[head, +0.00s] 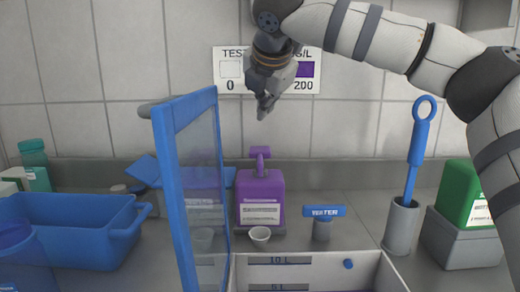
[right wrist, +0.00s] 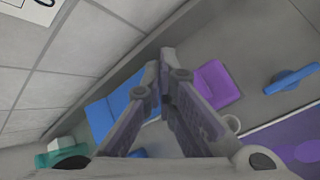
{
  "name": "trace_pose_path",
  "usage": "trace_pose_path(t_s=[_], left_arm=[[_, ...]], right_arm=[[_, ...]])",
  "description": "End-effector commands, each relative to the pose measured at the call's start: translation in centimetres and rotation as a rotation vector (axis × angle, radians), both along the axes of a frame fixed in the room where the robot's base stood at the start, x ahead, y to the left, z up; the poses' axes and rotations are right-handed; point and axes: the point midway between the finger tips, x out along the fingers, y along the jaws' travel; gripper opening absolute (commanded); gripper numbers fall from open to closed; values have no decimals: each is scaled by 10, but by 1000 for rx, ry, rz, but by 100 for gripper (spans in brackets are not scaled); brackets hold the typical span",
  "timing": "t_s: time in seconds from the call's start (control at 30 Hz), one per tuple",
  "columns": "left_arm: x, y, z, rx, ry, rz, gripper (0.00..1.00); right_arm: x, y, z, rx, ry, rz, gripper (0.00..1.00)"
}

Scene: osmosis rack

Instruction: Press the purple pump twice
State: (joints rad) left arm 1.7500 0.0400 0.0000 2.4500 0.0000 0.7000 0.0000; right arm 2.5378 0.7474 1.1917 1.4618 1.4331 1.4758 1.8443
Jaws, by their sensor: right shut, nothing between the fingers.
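The purple pump (head: 260,197) is a purple bottle with a white label and a purple pump head (head: 260,152) on top. It stands upright at the back of the counter, and its purple body also shows in the right wrist view (right wrist: 214,84). My right gripper (head: 264,108) is shut and empty. It hangs in the air above the pump head, apart from it, with the fingers pointing down. In the right wrist view the closed fingers (right wrist: 165,75) show in the middle, with the pump to their right. My left gripper is not in view.
A blue-framed panel (head: 172,170) stands just left of the pump. A blue water tap (head: 323,212), a grey holder (head: 401,228) with a blue tool and a green bottle (head: 462,195) stand right. A blue basin (head: 75,240) is left.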

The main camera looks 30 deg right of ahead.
Motion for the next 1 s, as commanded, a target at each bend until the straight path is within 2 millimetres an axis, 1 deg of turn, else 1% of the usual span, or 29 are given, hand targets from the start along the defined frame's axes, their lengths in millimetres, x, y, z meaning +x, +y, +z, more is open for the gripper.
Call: trace_pose_path(t_s=[0.63,0.67,0.77,0.9,1.0], left_arm=[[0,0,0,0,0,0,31],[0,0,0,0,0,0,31],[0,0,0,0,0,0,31],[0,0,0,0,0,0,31],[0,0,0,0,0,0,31]], right_arm=[[0,0,0,0,4,11,0],[0,0,1,-1,14,30,0],[0,1,4,-1,60,172,0],[1,1,21,7,53,395,0],[3,-1,35,5,16,485,0]])
